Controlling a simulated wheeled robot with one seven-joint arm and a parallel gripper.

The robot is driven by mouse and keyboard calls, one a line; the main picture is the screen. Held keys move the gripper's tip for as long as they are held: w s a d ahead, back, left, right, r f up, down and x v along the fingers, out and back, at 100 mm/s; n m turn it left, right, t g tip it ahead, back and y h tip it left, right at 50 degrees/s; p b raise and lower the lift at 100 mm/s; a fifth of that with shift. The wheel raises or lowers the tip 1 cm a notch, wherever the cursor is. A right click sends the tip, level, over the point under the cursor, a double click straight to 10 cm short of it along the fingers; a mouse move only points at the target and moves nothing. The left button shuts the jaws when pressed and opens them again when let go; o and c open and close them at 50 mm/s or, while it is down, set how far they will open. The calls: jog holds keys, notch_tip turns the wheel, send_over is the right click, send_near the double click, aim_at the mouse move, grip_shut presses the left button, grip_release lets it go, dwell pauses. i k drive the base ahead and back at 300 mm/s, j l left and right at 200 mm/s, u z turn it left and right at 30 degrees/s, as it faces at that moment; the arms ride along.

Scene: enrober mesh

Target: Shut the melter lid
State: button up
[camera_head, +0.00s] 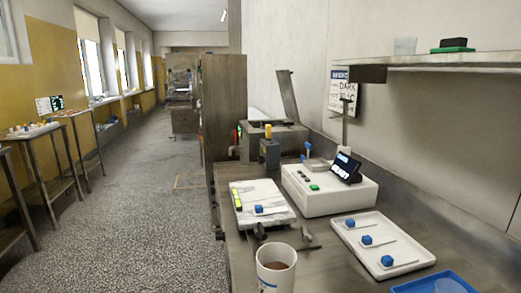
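A grey metal box that looks like the melter (291,136) stands at the back of the worktop, against the wall side. A dark flat panel that looks like its lid (289,97) stands up steeply above the box, leaning slightly, so it is raised. The inside of the box is hidden from this angle. A dark grey block with a yellow top (269,150) stands in front of the box and covers part of it. My gripper is not recognisable in this view.
On the worktop (238,256) are a white device with a tilted display (318,188), a white tray with blue-handled tools (362,254), a white board (270,212), a cup (276,270) and a blue tray (437,283). A shelf (450,60) overhangs the right. The speckled floor (140,230) at left is open.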

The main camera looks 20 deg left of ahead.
aim_at(285, 82)
jog(key=u, duration=0.9)
jog(key=i+j+u, duration=0.15)
jog(key=u, duration=0.2)
jog(key=i+j+u, duration=0.1)
jog(key=i+u, duration=0.35)
jog(key=u, duration=0.25)
jog(key=i, duration=2.15)
jog(key=i+z, duration=0.25)
jog(key=i, duration=0.2)
jog(key=i+j+z, duration=0.25)
jog(key=i, duration=0.2)
jog(key=i+j+z, duration=0.25)
jog(key=i, duration=0.2)
jog(key=l, duration=0.1)
